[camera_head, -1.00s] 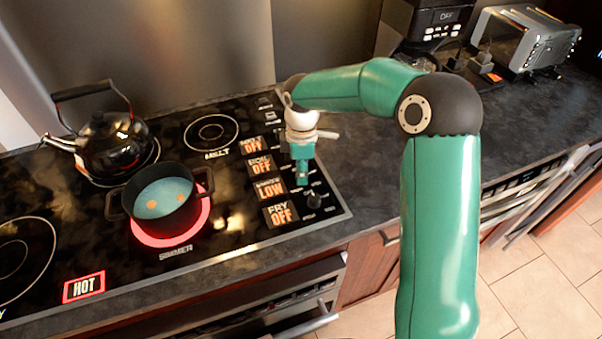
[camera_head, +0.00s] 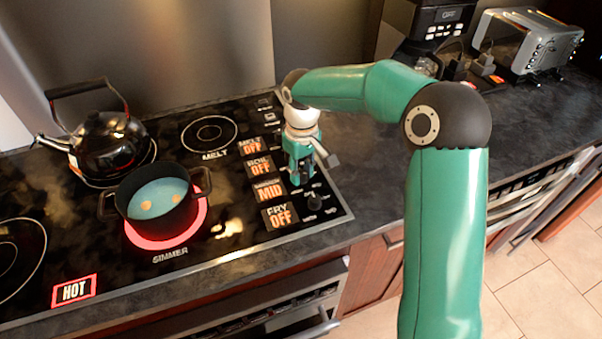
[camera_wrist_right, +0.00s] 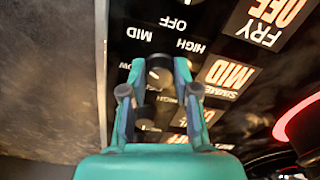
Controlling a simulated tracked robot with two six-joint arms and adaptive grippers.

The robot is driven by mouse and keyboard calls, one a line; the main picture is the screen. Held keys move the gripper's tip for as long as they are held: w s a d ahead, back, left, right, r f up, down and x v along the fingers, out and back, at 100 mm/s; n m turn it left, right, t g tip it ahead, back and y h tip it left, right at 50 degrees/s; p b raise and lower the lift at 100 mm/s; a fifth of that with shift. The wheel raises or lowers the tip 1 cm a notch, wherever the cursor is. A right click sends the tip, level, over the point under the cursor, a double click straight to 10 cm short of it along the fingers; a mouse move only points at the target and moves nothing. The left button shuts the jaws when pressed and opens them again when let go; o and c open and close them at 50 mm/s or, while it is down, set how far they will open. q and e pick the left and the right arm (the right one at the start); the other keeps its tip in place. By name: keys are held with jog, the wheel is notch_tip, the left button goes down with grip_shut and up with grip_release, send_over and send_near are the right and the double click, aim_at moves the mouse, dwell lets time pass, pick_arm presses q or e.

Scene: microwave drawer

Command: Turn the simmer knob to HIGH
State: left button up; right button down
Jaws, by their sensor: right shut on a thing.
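The simmer display (camera_head: 269,190) on the black cooktop (camera_head: 226,244) reads MID in orange, and it also shows upside down in the wrist view (camera_wrist_right: 228,75). My right gripper (camera_head: 297,178) points down at the row of knobs beside the displays. In the wrist view its fingertips (camera_wrist_right: 160,66) are closed around the dark simmer knob (camera_wrist_right: 157,77). In the head view the gripper hides this knob. My left gripper is in neither view.
The fry knob (camera_head: 314,202) stands close in front of my gripper. A pot (camera_head: 152,219) with bluish liquid sits on the glowing red simmer burner. A black kettle (camera_head: 106,150) stands behind it.

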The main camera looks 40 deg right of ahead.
jog(key=m+b, duration=0.1)
jog(key=m, duration=0.3)
jog(key=shift+w+r+m, duration=0.1)
jog(key=shift+w+m, duration=0.05)
jog(key=shift+m, duration=0.15)
jog(key=m, duration=0.4)
jog(key=shift+m+b, duration=0.3)
jog(key=shift+b, duration=0.1)
jog(key=m, duration=0.4)
jog(key=shift+m+b, duration=0.3)
jog(key=shift+b, duration=0.1)
jog(key=m, duration=0.4)
jog(key=shift+r+m+b, duration=0.1)
jog(key=shift+m+b, duration=0.2)
jog(key=c, duration=1.1)
grip_release()
jog(key=shift+o, duration=1.2)
